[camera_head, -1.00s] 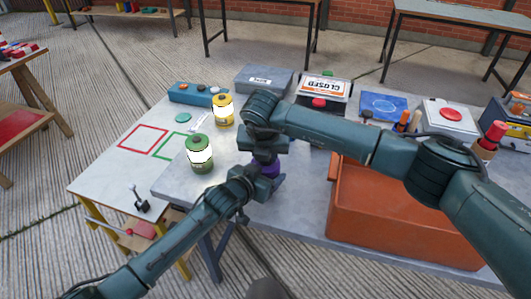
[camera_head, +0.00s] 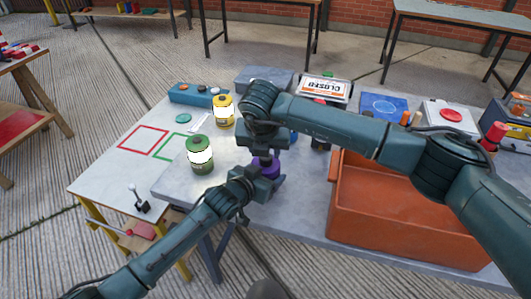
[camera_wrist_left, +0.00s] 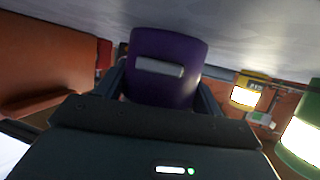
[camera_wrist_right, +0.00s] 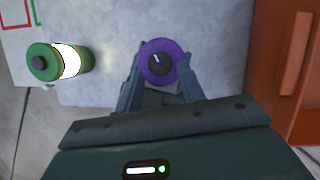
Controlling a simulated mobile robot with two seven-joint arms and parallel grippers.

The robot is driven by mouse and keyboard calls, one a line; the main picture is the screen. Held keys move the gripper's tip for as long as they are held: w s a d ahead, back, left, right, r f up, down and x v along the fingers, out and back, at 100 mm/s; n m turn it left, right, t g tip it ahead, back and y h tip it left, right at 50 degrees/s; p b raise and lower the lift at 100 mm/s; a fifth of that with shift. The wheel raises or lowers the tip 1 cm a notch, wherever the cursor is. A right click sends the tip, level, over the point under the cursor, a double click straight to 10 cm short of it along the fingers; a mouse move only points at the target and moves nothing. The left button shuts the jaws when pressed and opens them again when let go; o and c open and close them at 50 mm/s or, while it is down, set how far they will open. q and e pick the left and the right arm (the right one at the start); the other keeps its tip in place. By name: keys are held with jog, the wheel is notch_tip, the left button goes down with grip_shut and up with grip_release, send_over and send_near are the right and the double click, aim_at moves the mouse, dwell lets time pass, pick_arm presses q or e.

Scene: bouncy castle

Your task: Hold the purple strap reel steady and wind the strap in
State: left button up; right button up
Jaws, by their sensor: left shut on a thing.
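The purple strap reel (camera_head: 266,167) stands upright at the near edge of the grey table. In the left wrist view the reel (camera_wrist_left: 166,88) sits between my left fingers, a pale label on its side. My left gripper (camera_head: 258,182) is shut on the reel's body from the front left. In the right wrist view the reel's purple top (camera_wrist_right: 160,50) carries a dark knob (camera_wrist_right: 158,66) with a white mark. My right gripper (camera_wrist_right: 160,62) is over the reel, its fingers spread to either side of the knob. I cannot make out the strap.
A green-lidded lantern (camera_head: 200,155) and a yellow one (camera_head: 223,111) stand left of the reel. An orange crate (camera_head: 405,222) is at the right. My right forearm crosses above the table. A grey case (camera_head: 263,79) and a CLOSED sign box (camera_head: 322,88) stand behind.

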jog(key=v, duration=0.9)
jog(key=shift+r, duration=0.15)
pick_arm(q)
jog(key=o, duration=1.4)
jog(key=shift+c, duration=0.2)
